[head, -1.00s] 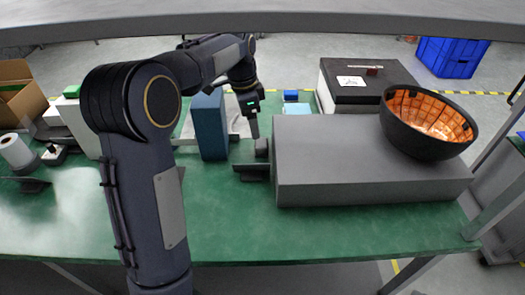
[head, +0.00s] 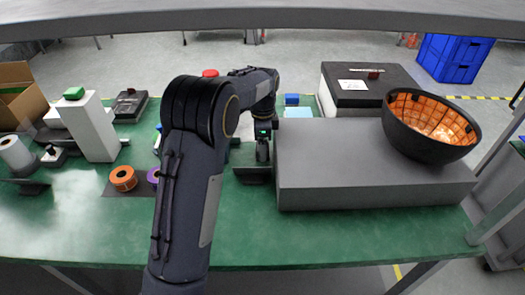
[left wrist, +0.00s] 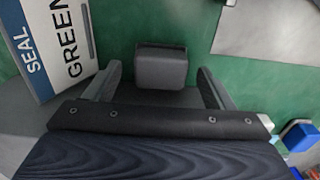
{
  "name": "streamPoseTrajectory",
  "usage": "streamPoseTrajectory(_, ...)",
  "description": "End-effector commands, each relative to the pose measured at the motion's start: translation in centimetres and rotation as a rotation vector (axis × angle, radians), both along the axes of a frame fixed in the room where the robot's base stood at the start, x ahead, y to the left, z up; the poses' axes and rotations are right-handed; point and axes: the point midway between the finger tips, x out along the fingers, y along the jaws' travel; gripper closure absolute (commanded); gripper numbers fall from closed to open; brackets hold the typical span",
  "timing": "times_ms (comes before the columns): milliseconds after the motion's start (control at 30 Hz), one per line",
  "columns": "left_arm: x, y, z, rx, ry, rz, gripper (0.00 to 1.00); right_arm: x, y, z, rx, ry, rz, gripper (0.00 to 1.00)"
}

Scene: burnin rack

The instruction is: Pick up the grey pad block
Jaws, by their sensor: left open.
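The grey pad block (left wrist: 160,66) is a small dark grey rounded block in the left wrist view, over the green table. It appears between the two spread fingers of my left gripper (left wrist: 160,75), with green showing on both sides of it. The fingers look apart from it. In the head view my left gripper (head: 263,150) is lowered just left of the big grey box, above a dark bracket (head: 253,176). It mostly hides the block there. My right gripper is out of view.
The big grey box (head: 350,190), bearing a dark bowl with an orange inside (head: 430,120), stands close on the right. In the wrist view a lettered white box (left wrist: 45,45) is near the left finger. An orange roll (head: 122,178) lies left of my arm.

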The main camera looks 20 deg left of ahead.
Motion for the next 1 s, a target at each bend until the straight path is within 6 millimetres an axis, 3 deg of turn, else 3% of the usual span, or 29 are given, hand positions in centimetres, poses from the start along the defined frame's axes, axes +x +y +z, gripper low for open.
streamPoseTrajectory(200,0.0,0.0,0.0,0.0,-0.001,0.0,0.26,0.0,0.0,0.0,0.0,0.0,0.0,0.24)
streamPoseTrajectory(567,0.0,0.0,0.0,0.0,-0.001,0.001,0.72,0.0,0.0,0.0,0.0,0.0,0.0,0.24)
streamPoseTrajectory(867,0.0,0.0,0.3,0.0,-0.002,0.001,0.73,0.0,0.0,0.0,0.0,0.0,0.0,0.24)
streamPoseTrajectory(1000,0.1,0.0,1.3,-0.001,-0.004,0.0,0.73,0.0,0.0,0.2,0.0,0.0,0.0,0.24)
